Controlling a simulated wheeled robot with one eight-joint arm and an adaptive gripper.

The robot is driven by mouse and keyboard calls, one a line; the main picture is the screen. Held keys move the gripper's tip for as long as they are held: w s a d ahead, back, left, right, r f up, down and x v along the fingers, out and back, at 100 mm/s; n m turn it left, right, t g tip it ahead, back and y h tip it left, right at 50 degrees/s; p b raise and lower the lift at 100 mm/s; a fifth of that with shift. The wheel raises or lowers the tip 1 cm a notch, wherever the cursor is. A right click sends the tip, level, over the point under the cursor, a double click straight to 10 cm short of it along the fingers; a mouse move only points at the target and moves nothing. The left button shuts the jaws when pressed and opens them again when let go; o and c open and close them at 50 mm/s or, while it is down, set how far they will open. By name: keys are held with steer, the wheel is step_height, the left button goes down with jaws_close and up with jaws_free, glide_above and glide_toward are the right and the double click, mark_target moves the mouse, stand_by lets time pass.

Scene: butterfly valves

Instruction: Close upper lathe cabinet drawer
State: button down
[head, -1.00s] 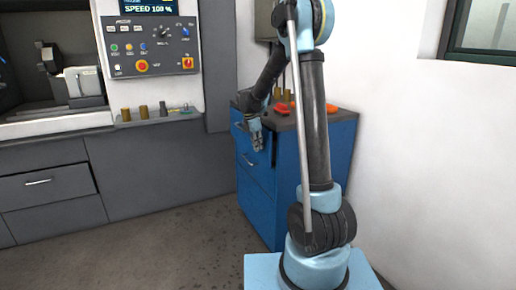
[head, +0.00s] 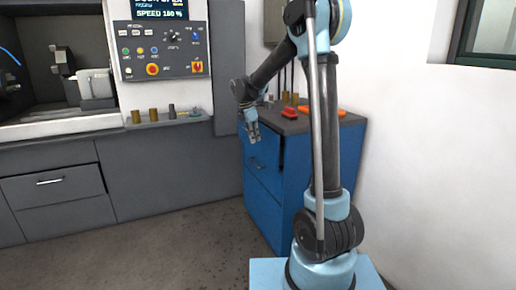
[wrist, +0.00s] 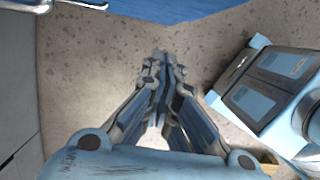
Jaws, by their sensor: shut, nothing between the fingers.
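A blue cabinet (head: 268,208) with a dark top stands in the middle of the head view, behind my arm. Its upper drawer (head: 265,153) is partly covered by my gripper; a dark strip at its right edge suggests that the front stands out a little from the body. My gripper (head: 255,137) is shut and empty, pointing down at the upper drawer's front; I cannot tell whether it touches. In the wrist view my gripper (wrist: 161,62) has its fingers together over the floor, with a blue surface (wrist: 175,10) and a metal handle (wrist: 84,4) at the top edge.
The grey lathe base (head: 150,175) with a handled drawer (head: 50,183) stands at the left, below a control panel (head: 158,50). Red and orange items (head: 290,112) lie on the cabinet's top. A white wall (head: 430,150) is at the right. The floor (head: 190,240) in front is clear.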

steer(key=w+d+f+h, duration=0.1)
steer(key=w+d+f, duration=0.2)
steer(key=f, duration=0.4)
steer(key=shift+d+f+t, duration=0.2)
steer(key=shift+d+t, duration=0.1)
steer(key=shift+d, duration=0.3)
stand_by(0.4)
stand_by(0.4)
